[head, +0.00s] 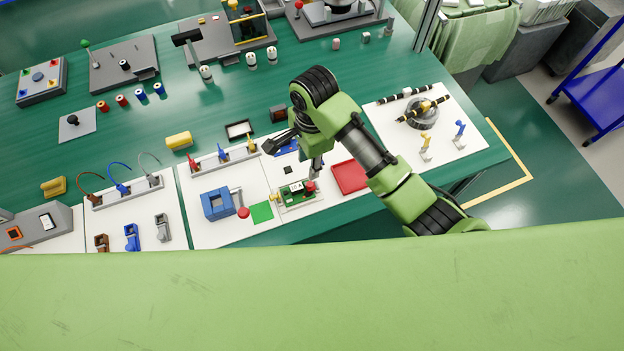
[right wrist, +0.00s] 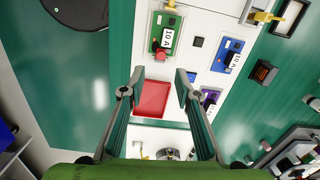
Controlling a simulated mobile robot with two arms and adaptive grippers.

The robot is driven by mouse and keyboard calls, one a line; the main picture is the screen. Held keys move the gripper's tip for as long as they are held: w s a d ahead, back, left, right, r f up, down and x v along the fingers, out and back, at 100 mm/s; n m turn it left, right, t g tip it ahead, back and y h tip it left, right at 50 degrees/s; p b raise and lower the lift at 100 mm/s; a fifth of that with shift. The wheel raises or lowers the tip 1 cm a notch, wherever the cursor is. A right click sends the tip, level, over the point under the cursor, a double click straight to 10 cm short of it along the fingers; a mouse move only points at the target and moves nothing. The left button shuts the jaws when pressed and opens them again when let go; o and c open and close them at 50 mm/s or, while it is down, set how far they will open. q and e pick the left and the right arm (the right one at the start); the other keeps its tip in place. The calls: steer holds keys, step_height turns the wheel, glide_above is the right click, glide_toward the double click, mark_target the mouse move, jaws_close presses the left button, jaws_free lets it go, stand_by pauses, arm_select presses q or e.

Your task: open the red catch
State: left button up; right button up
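A small red part (head: 309,187) sits at the end of a green module (head: 295,192) marked 10 A, on the white board. The right wrist view shows this red part (right wrist: 160,55) on the green module (right wrist: 168,22), beyond the fingertips. I cannot tell for sure whether it is the red catch, or whether it is open. My right gripper (head: 298,156) is above the board near the module. Its fingers stand apart with nothing between them, as the right wrist view (right wrist: 156,90) also shows. My left gripper is not in view.
A red tray (head: 350,177) lies right of the module; it also shows in the right wrist view (right wrist: 152,99). Blue (right wrist: 227,55) and purple (right wrist: 210,98) modules stand nearby. A blue block (head: 217,204), a red knob (head: 243,212) and a green square (head: 262,212) lie left.

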mark_target(310, 184)
steer(key=shift+m, duration=0.6)
steer(key=f, duration=0.4)
steer(key=f+p, duration=0.1)
steer(key=f, duration=0.7)
steer(key=shift+w+d+f, duration=0.1)
steer(key=shift+w, duration=0.3)
steer(key=shift+p, duration=0.3)
jaws_close()
